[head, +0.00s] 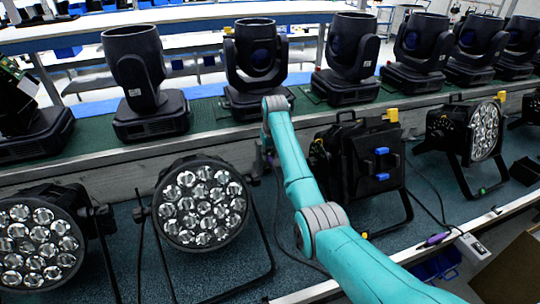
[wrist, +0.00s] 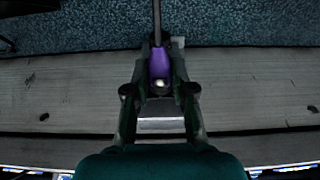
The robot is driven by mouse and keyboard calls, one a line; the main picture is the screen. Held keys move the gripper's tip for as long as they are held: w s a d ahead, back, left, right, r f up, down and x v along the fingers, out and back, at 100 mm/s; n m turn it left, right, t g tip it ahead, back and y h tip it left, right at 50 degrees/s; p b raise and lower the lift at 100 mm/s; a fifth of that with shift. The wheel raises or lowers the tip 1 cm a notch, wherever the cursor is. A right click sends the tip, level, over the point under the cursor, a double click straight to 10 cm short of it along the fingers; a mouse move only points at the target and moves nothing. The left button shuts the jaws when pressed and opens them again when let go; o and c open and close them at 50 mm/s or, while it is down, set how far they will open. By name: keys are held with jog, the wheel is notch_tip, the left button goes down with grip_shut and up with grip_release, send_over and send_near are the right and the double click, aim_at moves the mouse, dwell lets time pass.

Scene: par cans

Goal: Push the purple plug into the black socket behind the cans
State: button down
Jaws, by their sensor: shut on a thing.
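My gripper (wrist: 160,84) is shut on the purple plug (wrist: 159,64), with one finger on each side of it. A dark cable runs from the plug toward the top of the wrist view. The plug is over a grey wooden ledge, close to the edge of the blue-green carpet. In the head view my teal arm reaches between the cans, and a small purple bit (head: 271,159) shows beside its far end; the fingers are mostly hidden there. I cannot make out the black socket in either view.
Round par cans (head: 202,205) stand on the carpeted shelf left of my arm. A black can with blue and yellow clips (head: 372,165) stands close on its right. Moving-head lights (head: 145,80) line the green shelf behind. Another purple connector (head: 435,239) lies by a white socket strip (head: 472,246).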

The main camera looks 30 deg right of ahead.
jog(key=c, duration=0.9)
grip_release()
jog(key=shift+r, duration=0.15)
jog(key=v, duration=1.1)
jog(key=shift+r, duration=0.4)
